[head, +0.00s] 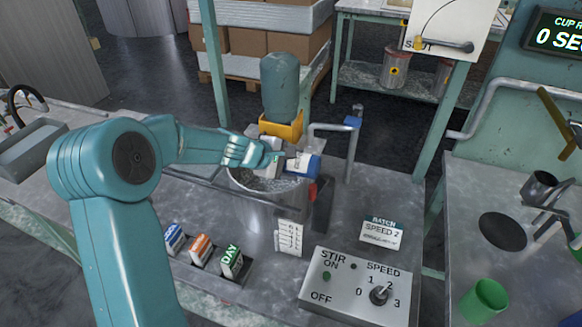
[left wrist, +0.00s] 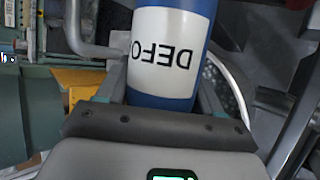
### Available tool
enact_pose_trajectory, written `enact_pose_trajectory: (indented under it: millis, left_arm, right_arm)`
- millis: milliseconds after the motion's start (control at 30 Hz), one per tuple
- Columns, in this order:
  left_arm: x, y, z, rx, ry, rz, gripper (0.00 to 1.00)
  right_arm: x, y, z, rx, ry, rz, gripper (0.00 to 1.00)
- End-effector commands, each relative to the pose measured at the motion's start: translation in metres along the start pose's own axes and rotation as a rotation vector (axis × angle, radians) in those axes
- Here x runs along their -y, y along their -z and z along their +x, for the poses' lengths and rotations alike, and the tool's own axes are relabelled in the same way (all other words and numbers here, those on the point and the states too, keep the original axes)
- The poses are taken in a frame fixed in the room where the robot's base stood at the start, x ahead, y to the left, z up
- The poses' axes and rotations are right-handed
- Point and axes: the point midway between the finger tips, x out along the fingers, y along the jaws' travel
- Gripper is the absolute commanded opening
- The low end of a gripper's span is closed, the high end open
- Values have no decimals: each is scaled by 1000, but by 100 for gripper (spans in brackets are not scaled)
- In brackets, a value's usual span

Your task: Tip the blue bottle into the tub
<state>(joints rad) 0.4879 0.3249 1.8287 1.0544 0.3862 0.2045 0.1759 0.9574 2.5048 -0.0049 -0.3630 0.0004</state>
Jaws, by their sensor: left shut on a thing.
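The blue bottle (head: 303,165) has a white label and lies tilted, close to horizontal, over the tub. My left gripper (head: 279,160) is shut on it. In the left wrist view the bottle (left wrist: 172,50) sits between the fingers, its label reading "DEFO" upside down. The tub (head: 262,203) is a round grey metal vessel under the gripper and bottle. Its curved rim (left wrist: 232,88) shows at the right of the left wrist view. The bottle's mouth is hidden, and I cannot tell if anything flows. My right gripper is not in view.
A teal cylinder on a yellow base (head: 281,90) stands behind the tub, beside a bent pipe (head: 350,140). A stirrer control box (head: 350,288) and several labelled blocks are in front. A green cup (head: 484,302) stands on the right counter.

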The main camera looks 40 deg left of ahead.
Motion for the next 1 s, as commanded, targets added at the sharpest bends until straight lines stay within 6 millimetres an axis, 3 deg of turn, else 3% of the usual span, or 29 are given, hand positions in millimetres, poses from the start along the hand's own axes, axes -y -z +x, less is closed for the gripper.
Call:
enact_pose_trajectory:
  millis: [433,1000]
  left_arm:
    - [-6,1,-7,175,-70,-160,31]
    - [-12,-2,-13,235,-92,-214,31]
  right_arm:
    - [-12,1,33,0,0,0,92]
    - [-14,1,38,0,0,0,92]
